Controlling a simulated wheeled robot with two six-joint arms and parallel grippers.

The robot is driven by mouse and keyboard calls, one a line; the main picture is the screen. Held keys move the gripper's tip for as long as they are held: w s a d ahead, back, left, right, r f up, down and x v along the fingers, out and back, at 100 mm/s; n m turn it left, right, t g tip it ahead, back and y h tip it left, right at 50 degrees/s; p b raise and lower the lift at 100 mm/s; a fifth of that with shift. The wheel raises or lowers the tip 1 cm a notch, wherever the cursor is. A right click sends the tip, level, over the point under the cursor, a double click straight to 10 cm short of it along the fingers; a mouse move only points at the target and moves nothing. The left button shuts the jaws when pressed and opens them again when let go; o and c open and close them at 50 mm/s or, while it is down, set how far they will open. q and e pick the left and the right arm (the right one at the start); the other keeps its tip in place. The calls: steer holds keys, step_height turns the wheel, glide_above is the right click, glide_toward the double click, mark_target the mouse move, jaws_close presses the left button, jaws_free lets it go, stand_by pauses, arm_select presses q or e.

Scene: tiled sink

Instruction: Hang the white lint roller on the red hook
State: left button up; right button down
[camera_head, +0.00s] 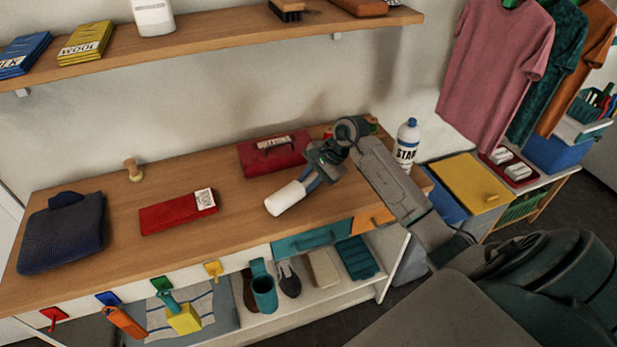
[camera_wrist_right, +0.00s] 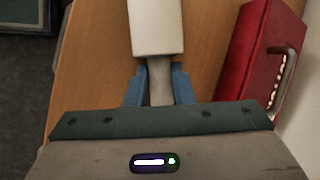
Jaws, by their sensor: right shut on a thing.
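The white lint roller (camera_head: 286,199) is held over the right part of the wooden counter, its white head pointing down and left. My right gripper (camera_head: 310,178) is shut on its handle. In the right wrist view, the blue fingers (camera_wrist_right: 158,85) close on the grey handle, and the white roller head (camera_wrist_right: 155,26) extends beyond them. The red hook (camera_head: 54,316) is at the far left of the counter's front edge, well away from the roller, and looks empty. My left gripper is not in view.
A blue hook (camera_head: 107,298) with an orange item (camera_head: 126,322), a green hook (camera_head: 162,283) near a hanging yellow item (camera_head: 184,319) and a yellow hook (camera_head: 213,270) line the edge. A red box (camera_head: 273,153), red packet (camera_head: 178,212) and folded navy cloth (camera_head: 62,234) lie on the counter.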

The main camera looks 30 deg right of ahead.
mark_target(310, 182)
steer(key=shift+f, duration=0.15)
steer(key=shift+f+b, duration=0.25)
steer(key=shift+b, duration=0.2)
steer(key=c, duration=1.3)
jaws_free()
steer(key=shift+o, duration=0.2)
steer(key=shift+s, duration=0.1)
steer(key=shift+r+p, duration=0.25)
steer(key=shift+p, duration=0.55)
steer(key=b+v, duration=0.1)
steer(key=v, duration=0.1)
steer(key=b+v, duration=0.2)
steer(key=shift+d+f, duration=0.15)
steer(key=shift+d, duration=0.1)
steer(key=b+v, duration=0.1)
steer(key=v, duration=0.5)
steer(key=shift+r+b, duration=0.35)
steer(key=shift+b, duration=0.05)
